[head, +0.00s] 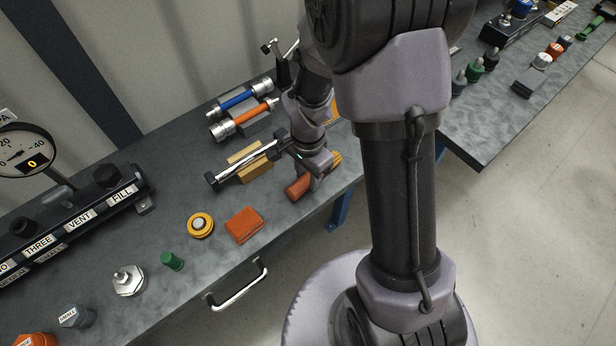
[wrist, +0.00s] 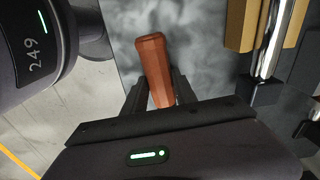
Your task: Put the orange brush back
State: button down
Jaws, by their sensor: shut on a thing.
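My gripper (head: 314,178) is low over the front edge of the left bench, with its fingers on both sides of an orange-brown faceted handle, which I take for the orange brush (head: 298,187). In the wrist view the brush handle (wrist: 155,60) sticks out ahead between the two fingers of my gripper (wrist: 159,82). A yellowish part shows on the far side of the gripper in the head view, perhaps the bristles. The gripper hides the middle of the brush. I cannot tell whether it touches the bench.
A chrome rod on tan blocks (head: 243,157) lies just left of the gripper. Behind it are blue (head: 238,99) and orange (head: 250,116) cylinders. An orange pad (head: 243,225) and a yellow ring (head: 200,225) lie nearer the front. A labelled manifold (head: 80,215) stands at left.

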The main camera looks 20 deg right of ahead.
jog(key=c, duration=1)
grip_release()
notch_tip(320, 180, up, 17)
jog(key=p, duration=0.8)
notch_tip(320, 180, up, 10)
jog(key=n+t, duration=0.2)
jog(key=n, duration=0.1)
send_over(307, 174)
jog(key=s+a, duration=0.2)
jog(key=s, duration=0.2)
jog(key=s+a+r+n+t+y+b, duration=0.2)
jog(key=s+a+r+n+t+b, duration=0.1)
jog(key=s, duration=0.7)
jog(key=r+n, duration=0.1)
jog(key=n, duration=0.1)
jog(key=shift+s+a+n+t, duration=0.2)
jog(key=shift+n+t, duration=0.2)
